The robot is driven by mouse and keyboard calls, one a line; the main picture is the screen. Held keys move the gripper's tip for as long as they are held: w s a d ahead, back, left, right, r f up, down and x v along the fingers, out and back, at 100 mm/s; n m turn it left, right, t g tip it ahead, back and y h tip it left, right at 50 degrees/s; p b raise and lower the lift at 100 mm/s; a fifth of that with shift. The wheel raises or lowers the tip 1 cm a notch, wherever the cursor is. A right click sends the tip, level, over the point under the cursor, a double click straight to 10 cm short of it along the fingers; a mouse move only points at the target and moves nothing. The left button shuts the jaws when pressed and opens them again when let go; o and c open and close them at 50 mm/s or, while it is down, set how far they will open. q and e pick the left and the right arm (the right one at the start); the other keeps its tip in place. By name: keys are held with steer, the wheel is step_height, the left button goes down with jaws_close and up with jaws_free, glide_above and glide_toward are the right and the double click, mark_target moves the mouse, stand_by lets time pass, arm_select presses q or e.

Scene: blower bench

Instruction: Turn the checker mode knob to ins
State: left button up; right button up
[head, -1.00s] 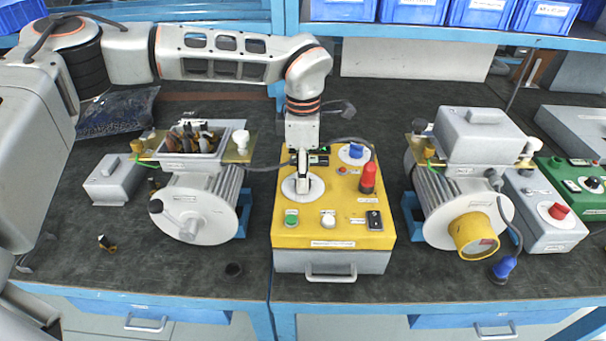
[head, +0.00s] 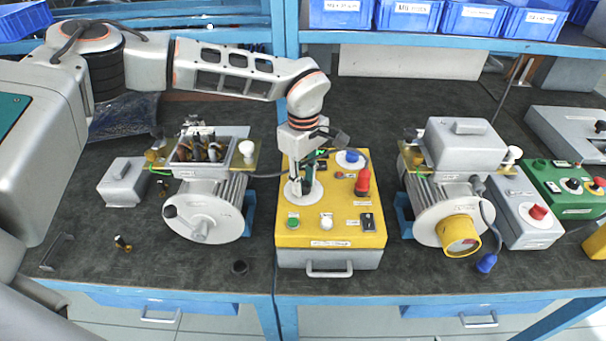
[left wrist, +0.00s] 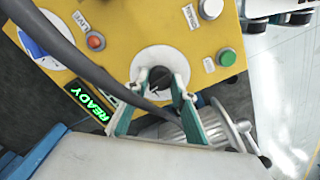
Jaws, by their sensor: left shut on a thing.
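The yellow-topped checker box (head: 335,225) stands on the bench in the middle of the head view. Its mode knob is black on a round white dial (head: 316,193) at the box's left side, and the knob (left wrist: 160,78) shows in the left wrist view. My left gripper (head: 302,187) points down at the dial, its two fingers on either side of the knob, shut on it. The dial's lettering is too small or hidden to read. A green READY display (left wrist: 90,104) is lit. My right gripper is not in view.
A motor with an open terminal box (head: 205,205) stands left of the checker, and a motor with a closed box (head: 445,205) stands right. A dark cable (left wrist: 85,65) crosses the wrist view. The box carries green (head: 293,223) and white buttons (head: 327,223) and a red lamp (head: 362,181).

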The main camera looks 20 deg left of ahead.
mark_target(303, 182)
arm_select(q)
steer(key=shift+m+p, duration=0.4)
steer(key=shift+m, duration=0.3)
steer(key=o, duration=1.1)
step_height(303, 182, up, 12)
stand_by(0.3)
